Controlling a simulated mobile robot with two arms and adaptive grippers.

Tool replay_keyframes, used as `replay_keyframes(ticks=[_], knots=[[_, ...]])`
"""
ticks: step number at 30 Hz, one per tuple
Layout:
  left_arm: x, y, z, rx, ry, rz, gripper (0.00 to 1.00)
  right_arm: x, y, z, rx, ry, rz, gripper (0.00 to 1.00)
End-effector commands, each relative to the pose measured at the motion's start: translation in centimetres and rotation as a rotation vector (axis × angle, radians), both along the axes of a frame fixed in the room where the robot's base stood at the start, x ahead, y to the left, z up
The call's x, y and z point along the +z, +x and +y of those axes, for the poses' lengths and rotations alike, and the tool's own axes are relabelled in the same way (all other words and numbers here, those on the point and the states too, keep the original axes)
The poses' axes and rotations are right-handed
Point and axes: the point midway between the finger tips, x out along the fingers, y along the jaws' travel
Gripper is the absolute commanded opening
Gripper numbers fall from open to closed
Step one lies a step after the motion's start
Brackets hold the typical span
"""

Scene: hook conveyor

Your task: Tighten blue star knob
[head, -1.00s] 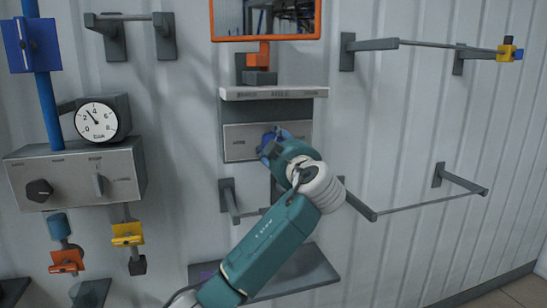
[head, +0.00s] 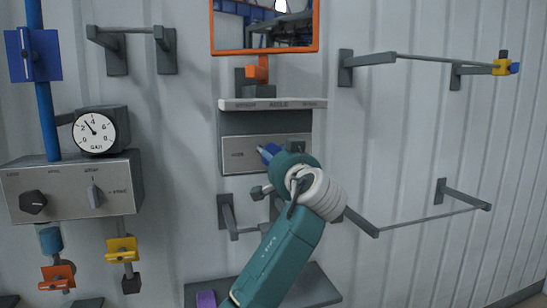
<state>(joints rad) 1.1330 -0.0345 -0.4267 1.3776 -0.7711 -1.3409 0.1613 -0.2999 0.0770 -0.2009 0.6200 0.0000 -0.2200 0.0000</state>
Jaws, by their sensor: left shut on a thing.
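A blue part (head: 266,151), which looks like the blue star knob, shows at the front of a grey panel (head: 237,155) under a shelf. My left gripper (head: 277,158) is at this panel, shut on the blue star knob. My teal wrist covers most of the knob and the fingers, so the exact grip is hidden. My right gripper is not in view.
A grey shelf (head: 272,104) juts out just above the panel, below an orange-framed mirror (head: 213,48). Rails on brackets (head: 361,229) stick out on the right. A control box (head: 66,196) with a gauge (head: 95,132) is on the left. A purple item (head: 206,299) lies on the lower ledge (head: 322,287).

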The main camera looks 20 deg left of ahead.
Motion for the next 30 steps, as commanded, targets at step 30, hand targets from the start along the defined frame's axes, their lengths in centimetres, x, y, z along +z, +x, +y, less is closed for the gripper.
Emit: replay_keyframes(ticks=[30], knots=[[-1.1, 0.0, 0.4, 0.007, 0.489, 0.360, 0.20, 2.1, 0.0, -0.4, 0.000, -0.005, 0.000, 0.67]])
